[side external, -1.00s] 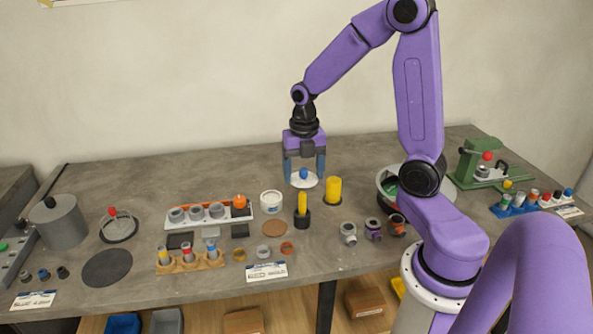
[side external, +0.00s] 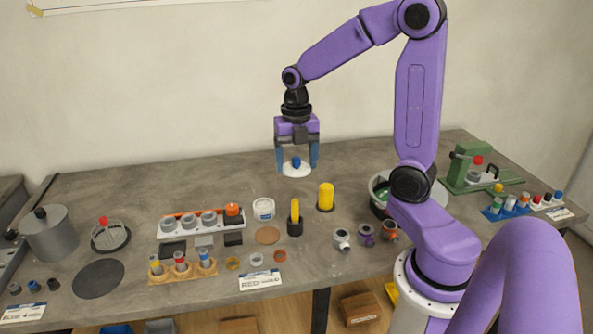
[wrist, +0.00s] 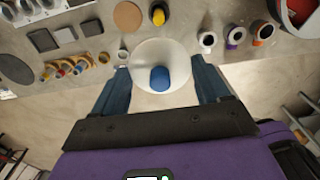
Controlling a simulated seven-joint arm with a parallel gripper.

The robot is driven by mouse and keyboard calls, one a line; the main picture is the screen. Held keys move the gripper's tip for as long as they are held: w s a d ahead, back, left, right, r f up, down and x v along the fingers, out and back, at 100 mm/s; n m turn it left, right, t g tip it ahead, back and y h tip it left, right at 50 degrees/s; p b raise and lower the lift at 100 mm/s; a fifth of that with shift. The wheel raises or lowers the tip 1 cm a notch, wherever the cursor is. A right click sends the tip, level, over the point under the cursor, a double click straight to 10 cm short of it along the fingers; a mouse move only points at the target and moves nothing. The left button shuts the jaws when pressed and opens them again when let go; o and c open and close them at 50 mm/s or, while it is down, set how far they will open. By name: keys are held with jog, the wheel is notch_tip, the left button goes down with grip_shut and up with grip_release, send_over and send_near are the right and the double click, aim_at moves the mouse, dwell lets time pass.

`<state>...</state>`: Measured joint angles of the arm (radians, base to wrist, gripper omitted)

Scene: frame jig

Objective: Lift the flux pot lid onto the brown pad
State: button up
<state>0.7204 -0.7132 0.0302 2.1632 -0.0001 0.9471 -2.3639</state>
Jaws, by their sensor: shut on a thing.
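The flux pot lid is a white disc (side external: 297,172) with a blue knob. My gripper (side external: 297,165) is shut on it, with a blue finger at each side of the disc, and holds it up. In the wrist view the lid (wrist: 175,55) sits between my fingers (wrist: 160,84). A small white pot (side external: 263,210) with a label, likely the flux pot, stands on the bench, left of and nearer the camera than the lid. The round brown pad (side external: 267,236) lies bare just in front of that pot; it also shows in the wrist view (wrist: 127,16).
Yellow cylinders in dark holders (side external: 326,197) (side external: 295,219) stand right of the pot and pad. Small fittings (side external: 342,239) stand to the right. The bench (side external: 200,180) behind the rack is clear.

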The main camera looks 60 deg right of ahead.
jog(key=shift+w+a+r, duration=0.1)
jog(key=shift+w+r, duration=0.1)
jog(key=shift+r, duration=0.6)
send_over(268, 235)
jog(key=shift+w+f, duration=0.15)
jog(key=shift+f, duration=11)
jog(key=shift+f, duration=0.5)
jog(key=o, duration=1)
